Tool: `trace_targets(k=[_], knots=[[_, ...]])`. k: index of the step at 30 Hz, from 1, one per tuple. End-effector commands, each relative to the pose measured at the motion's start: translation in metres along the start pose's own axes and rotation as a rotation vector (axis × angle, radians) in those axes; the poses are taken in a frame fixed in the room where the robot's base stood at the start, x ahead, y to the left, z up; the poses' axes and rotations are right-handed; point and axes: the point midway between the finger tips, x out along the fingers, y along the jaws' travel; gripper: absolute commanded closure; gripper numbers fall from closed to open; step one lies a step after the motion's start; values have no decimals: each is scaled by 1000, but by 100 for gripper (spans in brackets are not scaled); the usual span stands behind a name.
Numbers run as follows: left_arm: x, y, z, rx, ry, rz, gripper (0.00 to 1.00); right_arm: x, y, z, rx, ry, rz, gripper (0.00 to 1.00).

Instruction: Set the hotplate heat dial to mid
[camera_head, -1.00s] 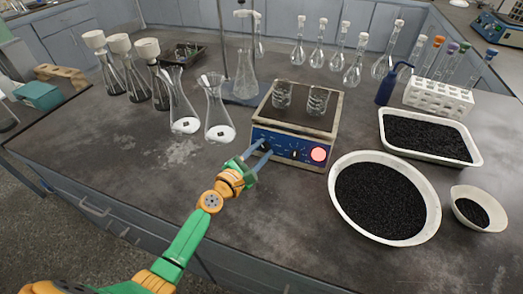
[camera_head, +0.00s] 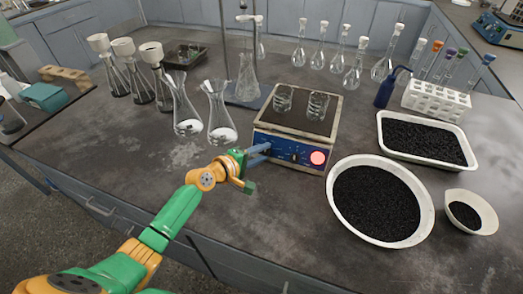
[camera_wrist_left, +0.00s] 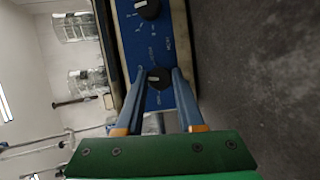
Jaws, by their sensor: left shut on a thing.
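The hotplate (camera_head: 325,129) has a blue front panel (camera_head: 311,165) with two black dials and a lit red lamp. My left gripper (camera_head: 267,152) is at the panel's left dial. In the left wrist view this dial (camera_wrist_left: 158,78) sits between the fingertips, and the gripper is shut on it. A pale mark shows on its face; the lettering is too small to read. The other dial (camera_head: 294,157) is free to the right, and also shows in the left wrist view (camera_wrist_left: 147,9). Fingers and wrist hide the held dial in the head view. My right gripper is not in view.
Two beakers (camera_head: 318,106) stand on the hotplate. Conical flasks (camera_head: 221,118) stand to its left. A round bowl (camera_head: 429,216) and a tray (camera_head: 470,160) of black granules lie to the right. The bench in front of the hotplate is clear.

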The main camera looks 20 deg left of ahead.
Motion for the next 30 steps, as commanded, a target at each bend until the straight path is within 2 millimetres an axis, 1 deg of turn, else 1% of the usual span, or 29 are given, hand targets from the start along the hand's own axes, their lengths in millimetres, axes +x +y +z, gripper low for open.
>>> trace_targets(k=[1,6,12,29,30], knots=[[-1,4,-1,27,1,-7,100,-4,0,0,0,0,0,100],[-1,4,-1,110,-2,-40,100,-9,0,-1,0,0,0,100],[0,4,-1,168,-4,-62,100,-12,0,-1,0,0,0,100],[0,3,-1,193,-5,-72,100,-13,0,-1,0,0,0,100],[0,3,-1,193,-5,-72,58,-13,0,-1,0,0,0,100]])
